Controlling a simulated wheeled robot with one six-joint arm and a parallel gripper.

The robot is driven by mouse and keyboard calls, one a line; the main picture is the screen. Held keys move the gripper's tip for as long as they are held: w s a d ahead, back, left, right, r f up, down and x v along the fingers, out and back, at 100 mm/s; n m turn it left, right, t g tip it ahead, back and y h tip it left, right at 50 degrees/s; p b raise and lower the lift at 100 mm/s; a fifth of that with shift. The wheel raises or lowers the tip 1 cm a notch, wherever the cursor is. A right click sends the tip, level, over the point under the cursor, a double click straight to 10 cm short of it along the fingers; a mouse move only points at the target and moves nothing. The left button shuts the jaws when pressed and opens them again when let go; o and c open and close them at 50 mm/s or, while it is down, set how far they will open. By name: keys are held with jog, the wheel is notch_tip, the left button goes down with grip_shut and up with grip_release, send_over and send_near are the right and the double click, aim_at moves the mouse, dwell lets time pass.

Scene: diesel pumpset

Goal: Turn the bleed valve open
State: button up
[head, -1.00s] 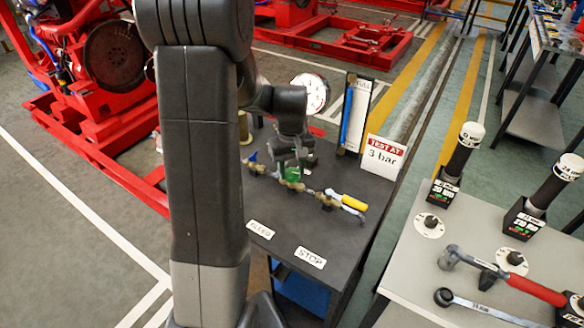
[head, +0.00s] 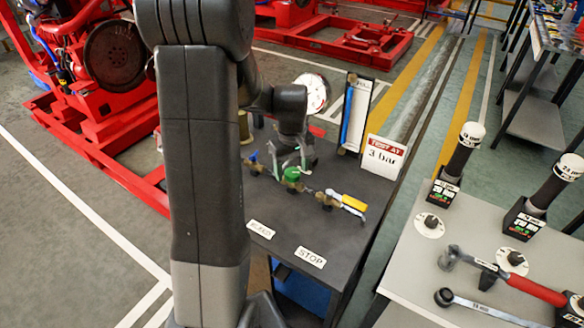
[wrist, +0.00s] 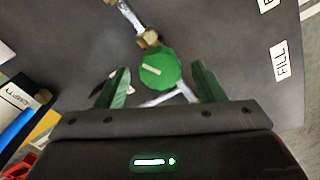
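A round green knob (head: 291,174) sits on the middle valve of a brass pipe row on the dark bench. I take it as the bleed valve's handle. The wrist view shows the knob (wrist: 160,68) from above, with a pale line across its top. My gripper (head: 290,158) is just behind the knob in the head view. In the wrist view my gripper (wrist: 160,80) is open, its two green fingers apart, with the knob in the gap's line of sight. The fingers show no contact with it. A bleed label (head: 261,229) lies on the bench's near edge.
A blue-handled valve (head: 254,158) is left of the knob, and a yellow lever (head: 350,203) right. A gauge (head: 312,92), a blue sight tube (head: 347,120) and a "3 bar" sign (head: 382,157) stand behind. A stop label (head: 310,258) is in front. A tool table (head: 415,270) stands right.

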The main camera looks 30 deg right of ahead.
aim_at(292, 172)
notch_tip(292, 172, up, 14)
jog(key=shift+p, duration=0.35)
dwell(0.4)
jog(key=shift+f, duration=0.15)
notch_tip(292, 172, down, 14)
jog(key=shift+r+b, duration=0.1)
jog(key=shift+b, duration=0.25)
jog(key=shift+r, duration=0.1)
dwell(0.3)
